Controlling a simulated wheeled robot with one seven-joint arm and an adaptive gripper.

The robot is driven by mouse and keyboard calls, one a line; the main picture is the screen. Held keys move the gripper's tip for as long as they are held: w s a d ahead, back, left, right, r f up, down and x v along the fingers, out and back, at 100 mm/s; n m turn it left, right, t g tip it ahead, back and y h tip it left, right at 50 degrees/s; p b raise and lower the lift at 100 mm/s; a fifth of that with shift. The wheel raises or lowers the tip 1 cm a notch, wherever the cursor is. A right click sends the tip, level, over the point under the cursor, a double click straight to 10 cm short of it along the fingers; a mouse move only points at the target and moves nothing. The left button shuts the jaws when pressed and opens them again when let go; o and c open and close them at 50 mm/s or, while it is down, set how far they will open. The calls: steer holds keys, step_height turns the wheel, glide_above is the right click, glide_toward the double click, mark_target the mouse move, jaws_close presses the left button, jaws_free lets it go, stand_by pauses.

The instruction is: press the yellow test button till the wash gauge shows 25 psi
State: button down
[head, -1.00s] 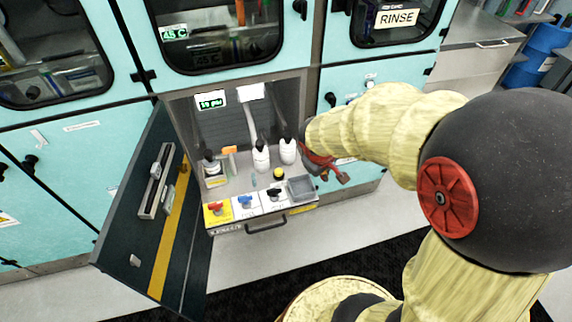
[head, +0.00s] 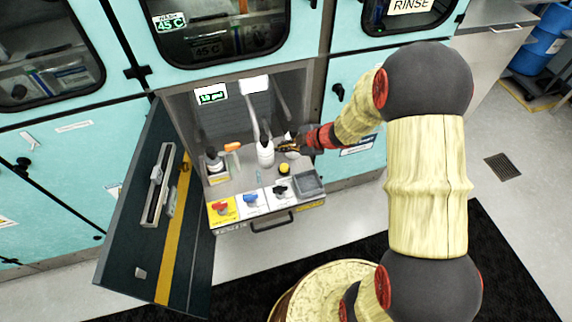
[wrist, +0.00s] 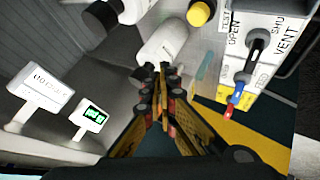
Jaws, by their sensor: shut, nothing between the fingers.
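The yellow test button (head: 283,168) is a round cap on the bay's grey shelf, right of the middle white bottle. A round yellow cap on a dark base, likely the same button (wrist: 200,13), is at the top of the wrist view. The gauge (head: 210,94) is a small white panel with a green-on-black display on the bay's back wall; its digits are too blurred to read surely. It also shows in the wrist view (wrist: 94,115). My gripper (head: 284,148) is shut and empty, above and behind the button and apart from it. Its fingertips (wrist: 160,72) meet in the wrist view.
White bottles (head: 265,153) stand close to my fingers. Red, blue and black valve handles (head: 250,198) line the front panel. An open dark door (head: 150,220) hangs at the left.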

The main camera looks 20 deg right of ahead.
steer(key=shift+a, duration=0.1)
stand_by(0.3)
steer(key=b, duration=0.7)
glide_above(284, 168)
step_height(284, 168, down, 6)
steer(key=shift+r, duration=0.25)
steer(key=shift+f+b, duration=0.6)
steer(key=shift+f, duration=0.3)
steer(key=shift+f+b, duration=0.35)
steer(key=shift+f, duration=0.4)
steer(key=shift+f, duration=0.35)
